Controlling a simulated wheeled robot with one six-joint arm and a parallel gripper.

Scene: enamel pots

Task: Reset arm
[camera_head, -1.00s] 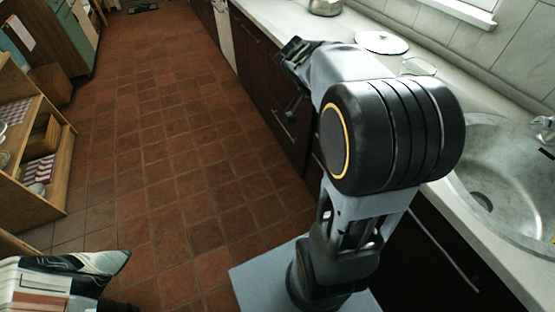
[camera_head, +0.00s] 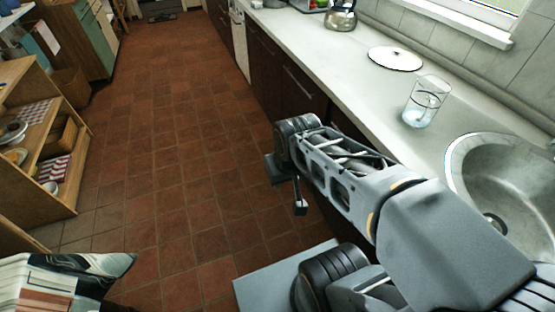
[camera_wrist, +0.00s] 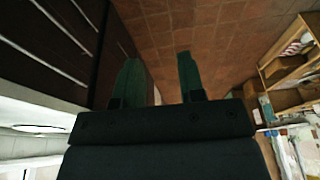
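My gripper (camera_wrist: 157,62) shows in the wrist view with its two green fingers well apart and only floor tiles visible between them. It is open and holds nothing. In the head view my arm reaches out from the lower right, bent and extended over the floor beside the counter (camera_head: 372,88). Its far end is left of the dark cabinet fronts, and the fingers cannot be made out clearly there. The task names no other object.
A white enamel lid (camera_head: 395,59), a clear glass (camera_head: 426,102) and a kettle (camera_head: 341,15) are on the counter, near a round sink (camera_head: 500,170). An open wooden shelf (camera_head: 60,140) stands at left. The tiled floor (camera_head: 185,150) between is clear.

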